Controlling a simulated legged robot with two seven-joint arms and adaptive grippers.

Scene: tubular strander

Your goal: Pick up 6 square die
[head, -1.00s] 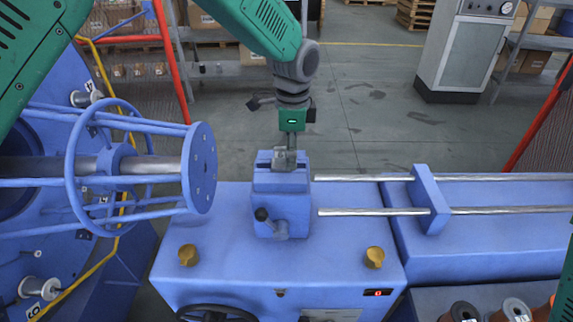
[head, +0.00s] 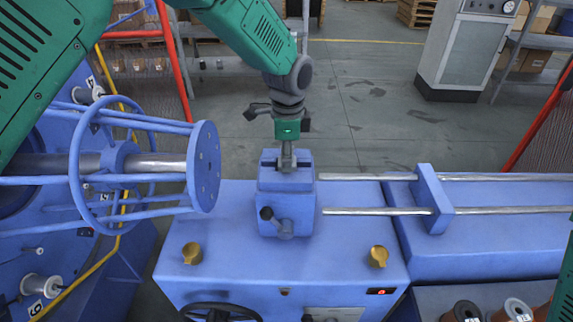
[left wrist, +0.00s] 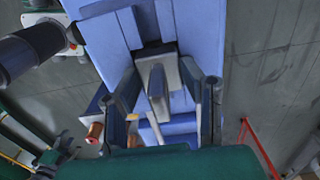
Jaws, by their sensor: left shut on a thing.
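My left gripper (head: 287,158) points down at the top of the blue die holder (head: 286,205) in the middle of the machine table. It is shut on a grey metal square die, mostly hidden by the fingers in the head view. In the left wrist view the grey die (left wrist: 158,92) shows between the two dark fingers of the gripper (left wrist: 162,85), over the blue holder. I cannot tell whether the die is seated in the holder's slot or just above it. No number on the die is readable. My right gripper is out of view.
Two metal rods (head: 375,211) run right from beside the holder through a blue upright plate (head: 433,204). A blue round cage (head: 205,167) is close on the left. Brass knobs (head: 192,253) and a handwheel (head: 212,314) are at the front.

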